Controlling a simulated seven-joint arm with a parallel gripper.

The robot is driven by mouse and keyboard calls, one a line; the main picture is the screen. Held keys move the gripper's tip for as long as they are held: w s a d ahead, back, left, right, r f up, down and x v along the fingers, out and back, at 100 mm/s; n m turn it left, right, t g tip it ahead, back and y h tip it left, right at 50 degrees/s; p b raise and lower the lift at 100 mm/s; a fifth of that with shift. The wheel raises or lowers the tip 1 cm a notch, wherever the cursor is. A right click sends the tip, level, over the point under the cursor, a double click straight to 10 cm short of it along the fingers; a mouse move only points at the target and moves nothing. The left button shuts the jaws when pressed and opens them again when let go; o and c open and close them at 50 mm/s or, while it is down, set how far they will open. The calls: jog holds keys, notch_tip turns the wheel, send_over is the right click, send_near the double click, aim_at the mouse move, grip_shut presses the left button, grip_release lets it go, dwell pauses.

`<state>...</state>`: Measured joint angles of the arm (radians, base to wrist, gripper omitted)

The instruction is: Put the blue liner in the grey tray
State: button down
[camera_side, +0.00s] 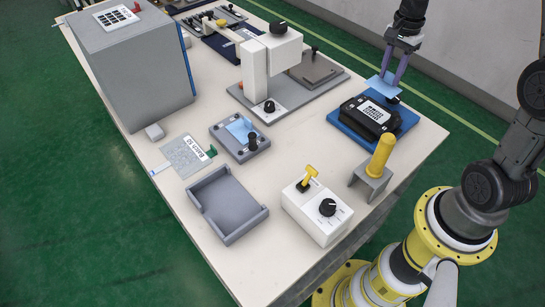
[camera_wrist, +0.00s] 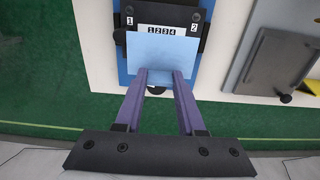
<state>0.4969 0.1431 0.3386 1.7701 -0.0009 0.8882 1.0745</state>
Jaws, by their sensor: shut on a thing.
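My gripper (camera_side: 391,78) is shut on a thin light-blue sheet, the blue liner (camera_side: 380,86), above the black keypad device. In the wrist view the liner (camera_wrist: 158,52) lies across the two purple fingertips (camera_wrist: 163,72) and hides part of the black device (camera_wrist: 180,17). The grey tray (camera_side: 234,233), open and empty, sits at the front left of the table, well away from my gripper.
The black device (camera_side: 369,115) rests on a blue base (camera_side: 405,119). A small grey fixture (camera_side: 258,150) holds another light-blue sheet (camera_side: 239,129). A white box with a dial (camera_side: 317,216), a yellow-handled tool (camera_side: 379,157) and a press (camera_side: 255,72) stand nearby.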

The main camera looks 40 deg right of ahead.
aim_at(387, 83)
notch_tip(387, 83, up, 6)
jog(key=shift+w+a+f, duration=0.1)
jog(key=w+a+n, duration=0.2)
jog(key=a+n, duration=1.1)
jog(key=a, duration=1.8)
jog(key=s+a+n, duration=0.5)
jog(key=s+a, duration=0.1)
jog(key=a, duration=0.4)
jog(key=w+a+f, duration=0.2)
jog(key=w+f, duration=0.1)
jog(key=f, duration=0.1)
jog(key=w+a+f, duration=0.3)
jog(key=f, duration=0.2)
jog(key=w+a+f, duration=0.3)
jog(key=f, duration=0.2)
jog(key=shift+w+a, duration=0.1)
jog(key=shift+w, duration=0.05)
jog(key=shift+w+a+f, duration=0.35)
jog(key=shift+w+f, duration=0.1)
jog(key=shift+f, duration=1.75)
